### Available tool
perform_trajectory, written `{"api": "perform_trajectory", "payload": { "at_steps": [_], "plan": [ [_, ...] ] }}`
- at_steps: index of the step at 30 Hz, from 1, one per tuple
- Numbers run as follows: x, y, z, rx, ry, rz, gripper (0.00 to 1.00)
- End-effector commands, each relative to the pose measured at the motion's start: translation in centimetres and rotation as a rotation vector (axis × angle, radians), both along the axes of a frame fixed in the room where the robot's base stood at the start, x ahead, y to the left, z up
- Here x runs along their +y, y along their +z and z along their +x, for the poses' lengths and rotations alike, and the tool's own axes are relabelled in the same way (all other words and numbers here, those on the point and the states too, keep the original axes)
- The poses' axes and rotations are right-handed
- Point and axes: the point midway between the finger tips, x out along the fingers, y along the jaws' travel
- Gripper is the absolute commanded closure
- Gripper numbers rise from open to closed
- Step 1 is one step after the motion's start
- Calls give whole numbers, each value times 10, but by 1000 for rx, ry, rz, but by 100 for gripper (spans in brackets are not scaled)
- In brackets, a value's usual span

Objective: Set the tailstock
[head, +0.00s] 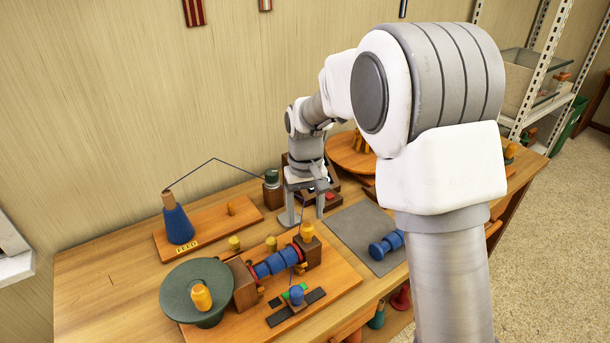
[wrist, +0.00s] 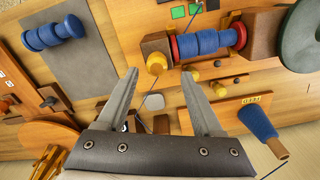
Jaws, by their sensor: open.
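The winder's wooden board (head: 343,277) carries a blue bobbin (head: 275,264) with red ends, lying between two brown blocks. The right block is the tailstock (head: 314,253), with a yellow knob (head: 307,232) on it. My gripper (head: 303,220) is open and empty, fingers pointing down, just behind and above the knob in the head view. In the wrist view the yellow knob (wrist: 157,63) shows just beyond and between the fingertips (wrist: 160,75); contact cannot be told. The tailstock (wrist: 157,43) and bobbin (wrist: 202,43) also show there.
A green wheel (head: 197,284) with a yellow handle stands at the left. The blue FEED cone (head: 177,224) stands behind, its thread running over a post (head: 272,188) toward the bobbin. A spare blue bobbin (head: 386,245) lies on a grey mat (head: 357,222) at right.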

Motion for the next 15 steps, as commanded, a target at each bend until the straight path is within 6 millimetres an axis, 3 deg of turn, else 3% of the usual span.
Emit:
{"api": "perform_trajectory", "payload": {
  "at_steps": [1,6,15],
  "plan": [
    [0,16,1,-5,0,1,32],
    [0,58,1,-4,0,1,32],
    [1,106,0,-1,0,1,32]
  ]
}}
